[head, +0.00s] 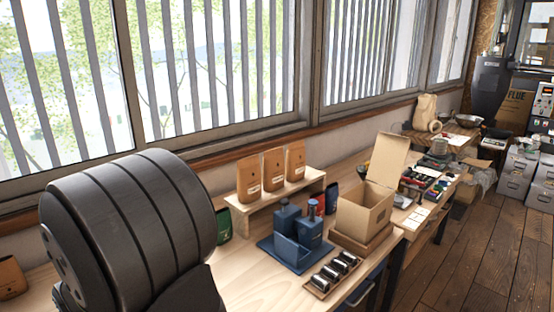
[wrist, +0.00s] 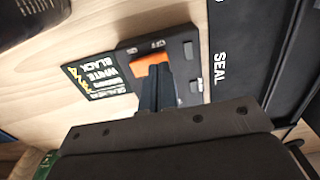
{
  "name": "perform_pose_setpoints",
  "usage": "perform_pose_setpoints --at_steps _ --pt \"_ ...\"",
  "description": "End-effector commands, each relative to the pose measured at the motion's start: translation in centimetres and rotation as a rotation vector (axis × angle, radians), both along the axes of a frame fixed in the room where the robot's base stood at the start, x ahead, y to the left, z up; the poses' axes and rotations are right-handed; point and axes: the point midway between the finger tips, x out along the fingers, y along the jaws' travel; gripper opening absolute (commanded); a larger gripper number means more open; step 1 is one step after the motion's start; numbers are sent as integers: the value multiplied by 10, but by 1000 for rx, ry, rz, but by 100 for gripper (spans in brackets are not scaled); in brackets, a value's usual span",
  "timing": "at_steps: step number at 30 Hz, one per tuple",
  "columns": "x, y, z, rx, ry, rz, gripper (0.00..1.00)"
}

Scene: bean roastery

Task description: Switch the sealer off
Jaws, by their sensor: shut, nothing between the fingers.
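In the wrist view, the sealer (wrist: 232,70) is a long dark body at the right with the white word SEAL on it. Beside it is a dark switch box (wrist: 180,48) with an orange switch (wrist: 140,65) and small white markings along its upper edge, one seeming to read OFF. My gripper (wrist: 154,72) is shut and empty, its dark fingertips at the orange switch and covering part of it. I cannot tell whether they touch it or which way the switch is set. Neither sealer nor gripper can be made out in the head view.
A black card (wrist: 95,76) with white and yellow lettering lies left of the switch box. In the head view, brown bags (head: 273,170) stand on a wooden riser, near a blue holder (head: 290,250), an open carton (head: 362,212) and a tray of dark cylinders (head: 318,290).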

Motion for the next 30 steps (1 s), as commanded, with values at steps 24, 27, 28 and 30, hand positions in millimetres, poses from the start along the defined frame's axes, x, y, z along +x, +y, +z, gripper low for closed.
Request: perform_pose_setpoints --at_steps 24,27,28,30 --pt "0 0 60 1 -1 0 0" --pt "0 0 61 0 0 0 0" --pt "0 0 61 0 0 0 0" --pt "0 0 61 0 0 0 0"
